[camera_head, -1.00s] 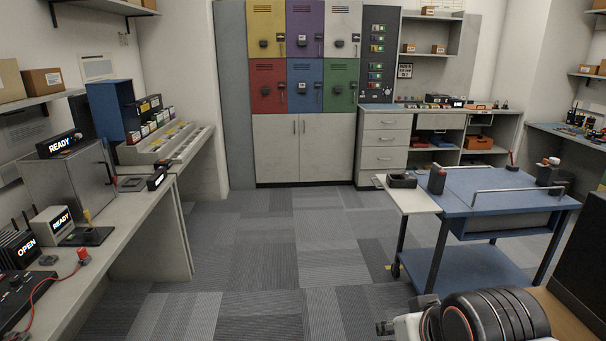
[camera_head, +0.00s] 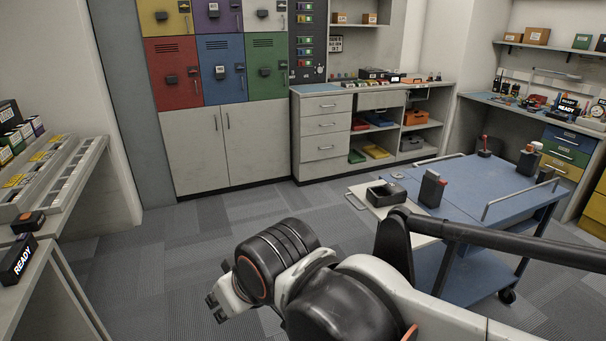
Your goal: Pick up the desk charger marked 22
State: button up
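A black, open-topped block that looks like a desk charger (camera_head: 385,192) sits on the pale side leaf (camera_head: 368,200) of the blue cart (camera_head: 470,190). No number can be read on it at this size, so I cannot tell whether it is marked 22. My gripper (camera_head: 214,303) shows only partly at the lower middle, well left of and nearer than the cart, over the floor. Its fingers are small and dark, and I cannot see whether they are open.
My arm crosses the lower right, in front of the cart. A grey counter (camera_head: 340,92) with drawers and colored lockers (camera_head: 202,68) stands behind. A bench with racks (camera_head: 55,180) is at left. Carpeted floor (camera_head: 170,265) between is clear.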

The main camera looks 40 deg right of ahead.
aim_at(393, 193)
jog(key=i, duration=0.45)
jog(key=i+j+z, duration=0.15)
jog(key=i, duration=0.35)
jog(key=i+j, duration=0.1)
jog(key=i, duration=0.35)
jog(key=i+j+z, duration=0.15)
jog(key=i, duration=0.3)
jog(key=z, duration=2.25)
jog(key=i+j, duration=0.05)
jog(key=j, duration=0.05)
